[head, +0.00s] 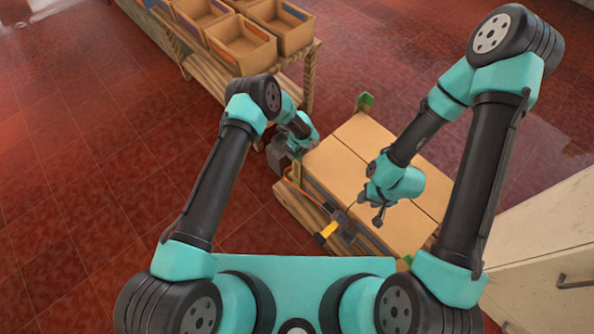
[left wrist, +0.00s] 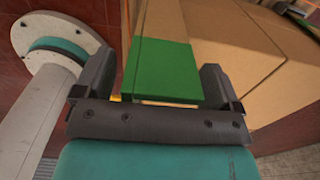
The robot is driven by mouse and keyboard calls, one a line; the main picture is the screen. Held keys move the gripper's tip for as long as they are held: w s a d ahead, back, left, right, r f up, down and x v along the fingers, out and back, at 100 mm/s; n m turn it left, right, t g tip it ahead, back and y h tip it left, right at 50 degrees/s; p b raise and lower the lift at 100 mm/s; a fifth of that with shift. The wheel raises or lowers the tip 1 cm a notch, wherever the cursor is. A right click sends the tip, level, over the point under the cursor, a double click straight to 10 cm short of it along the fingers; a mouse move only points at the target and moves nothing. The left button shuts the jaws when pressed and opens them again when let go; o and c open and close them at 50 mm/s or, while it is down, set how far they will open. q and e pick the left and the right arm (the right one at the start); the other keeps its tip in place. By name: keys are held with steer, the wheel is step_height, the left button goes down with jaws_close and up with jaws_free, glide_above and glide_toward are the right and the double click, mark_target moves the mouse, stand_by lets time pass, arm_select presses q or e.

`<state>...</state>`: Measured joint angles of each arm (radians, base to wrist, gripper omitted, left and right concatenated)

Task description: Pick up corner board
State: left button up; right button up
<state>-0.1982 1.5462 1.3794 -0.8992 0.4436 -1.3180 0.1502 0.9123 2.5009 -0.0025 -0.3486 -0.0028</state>
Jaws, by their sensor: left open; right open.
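A green corner board (left wrist: 160,70) stands against a corner of the cartons in the left wrist view. Its flat green end lies between the two jaws of my left gripper (left wrist: 156,76), with a gap visible on each side. In the head view my left gripper (head: 288,154) is at the left corner of the carton stack, largely covering this board. My right gripper (head: 379,208) is open and empty above the carton tops. Another green corner board (head: 366,101) stands at the far corner of the stack.
Cartons (head: 345,175) sit on a wooden pallet (head: 290,203). A tool with a yellow handle (head: 326,233) and an orange strap lies at the stack's near-left side. A rack with open bins (head: 241,45) stands behind. A pale cabinet (head: 550,240) is at right. The red floor at left is clear.

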arm_select(q)
steer(key=shift+f, duration=0.3)
steer(key=shift+c, duration=0.2)
steer(key=c, duration=1)
steer(key=shift+o, duration=0.2)
steer(key=shift+r, duration=0.1)
steer(key=shift+r, duration=0.5)
step_height(320, 180, up, 6)
steer(key=s+a, duration=1.2)
steer(key=a, duration=0.1)
steer(key=shift+s, duration=0.25)
steer(key=shift+w, duration=0.1)
